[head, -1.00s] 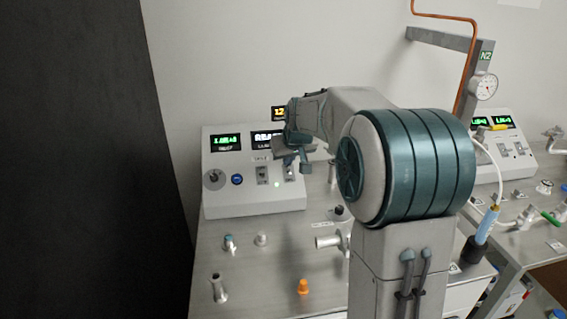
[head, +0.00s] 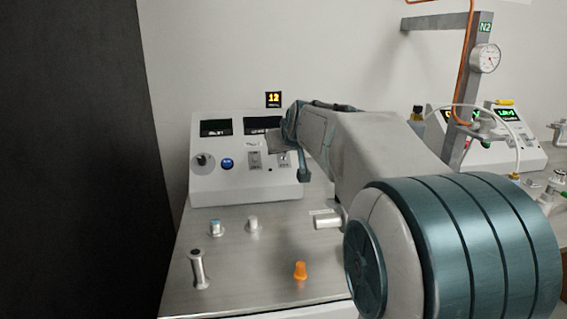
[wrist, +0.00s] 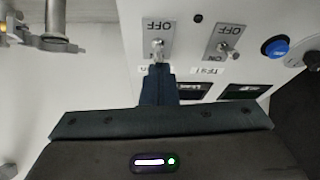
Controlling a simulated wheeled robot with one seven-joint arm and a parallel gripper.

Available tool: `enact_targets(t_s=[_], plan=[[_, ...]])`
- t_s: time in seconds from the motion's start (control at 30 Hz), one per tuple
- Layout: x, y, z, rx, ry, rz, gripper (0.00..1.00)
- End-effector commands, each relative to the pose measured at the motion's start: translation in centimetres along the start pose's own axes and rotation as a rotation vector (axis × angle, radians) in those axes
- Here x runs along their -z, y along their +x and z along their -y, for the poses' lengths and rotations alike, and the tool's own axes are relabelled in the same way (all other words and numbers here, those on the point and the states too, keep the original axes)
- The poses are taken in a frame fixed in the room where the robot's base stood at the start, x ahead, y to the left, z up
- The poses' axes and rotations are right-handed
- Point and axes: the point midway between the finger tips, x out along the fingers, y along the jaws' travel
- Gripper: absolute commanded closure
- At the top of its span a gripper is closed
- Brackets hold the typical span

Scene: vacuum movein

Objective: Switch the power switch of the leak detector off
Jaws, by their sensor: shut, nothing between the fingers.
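The leak detector (head: 240,188) is a white sloped console at the left back of the bench. Its two displays (head: 215,127) are dark. In the wrist view, the console appears upside down. A switch with a metal lever (wrist: 157,47) stands right at my fingertips; its OFF label shows and its lower label is partly hidden. Beside it is a second switch (wrist: 222,48), labelled TEST. My gripper (wrist: 158,72) is shut and empty, its tips at or just short of the first lever; contact is unclear. The indicator lamp (wrist: 198,18) is dark.
A blue button (head: 227,163) and a knob (head: 203,160) sit left of the switches. An orange cap (head: 300,270) and metal fittings (head: 197,268) stand on the bench in front. A gauge post (head: 468,90) rises at the right. A dark panel fills the left.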

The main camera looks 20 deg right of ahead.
Motion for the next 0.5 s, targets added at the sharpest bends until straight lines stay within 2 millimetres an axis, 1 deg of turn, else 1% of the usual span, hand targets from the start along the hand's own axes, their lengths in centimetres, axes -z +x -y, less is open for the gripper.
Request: enact_targets(t_s=[0.03,0.1,0.17,0.5], plan=[[-0.93,0.40,0.15,-0.003,-0.002,-0.022,1.00],[-1.05,0.31,0.19,-0.007,-0.003,-0.052,1.00],[-0.18,-0.14,0.07,-0.007,-0.003,-0.050,1.00],[-0.41,-0.44,0.12,-0.006,-0.003,-0.047,1.00]])
